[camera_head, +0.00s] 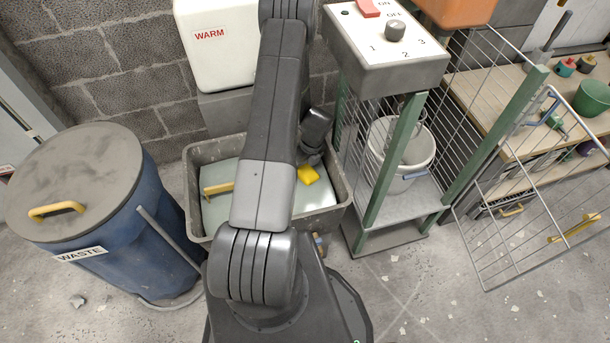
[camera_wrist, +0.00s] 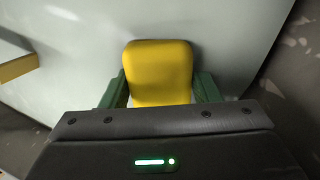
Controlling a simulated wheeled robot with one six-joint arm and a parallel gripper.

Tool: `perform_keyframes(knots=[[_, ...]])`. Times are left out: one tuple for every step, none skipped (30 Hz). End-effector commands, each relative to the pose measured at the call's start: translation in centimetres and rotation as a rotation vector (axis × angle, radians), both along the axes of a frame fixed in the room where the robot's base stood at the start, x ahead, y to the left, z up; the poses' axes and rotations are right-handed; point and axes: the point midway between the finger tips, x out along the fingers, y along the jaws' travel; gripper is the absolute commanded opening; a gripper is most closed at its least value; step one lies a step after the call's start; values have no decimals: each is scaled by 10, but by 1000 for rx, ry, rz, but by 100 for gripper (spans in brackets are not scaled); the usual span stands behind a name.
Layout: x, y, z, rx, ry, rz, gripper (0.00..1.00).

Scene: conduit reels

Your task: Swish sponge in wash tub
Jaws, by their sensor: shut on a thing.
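The yellow sponge (camera_wrist: 158,70) is held between the two green fingers of my gripper (camera_wrist: 160,92) in the wrist view. It also shows as a small yellow patch (camera_head: 308,174) in the head view, over the right part of the grey wash tub (camera_head: 335,205). A pale, smooth surface (camera_wrist: 80,60) fills the tub's opening behind the sponge; I cannot tell whether it is water or a panel. Whether the sponge touches it is unclear. My arm hides the tub's middle in the head view.
A yellow bar handle (camera_head: 218,188) lies over the tub's left part. A blue waste bin (camera_head: 120,240) stands left of the tub. A white box marked WARM (camera_head: 215,60) is behind it. A green-posted rack with a white bucket (camera_head: 412,150) and an open wire door (camera_head: 540,215) are right.

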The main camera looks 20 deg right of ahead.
Motion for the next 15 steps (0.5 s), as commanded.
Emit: perform_keyframes(knots=[[5,0,0,0,0,2,30],[7,0,0,0,0,2,30],[8,0,0,0,0,1,30],[9,0,0,0,1,0,30],[9,-1,0,0,1,-1,30],[6,0,0,1,1,-1,30],[3,0,0,1,1,-1,30],[0,0,0,2,2,-2,30],[-6,0,0,2,2,-2,30],[-11,1,0,1,2,-3,30],[-16,1,0,1,2,-3,30],[-23,1,0,2,2,-2,30],[-27,1,0,1,2,-2,30],[-33,1,0,1,2,-3,30],[-39,2,0,1,2,-3,30]])
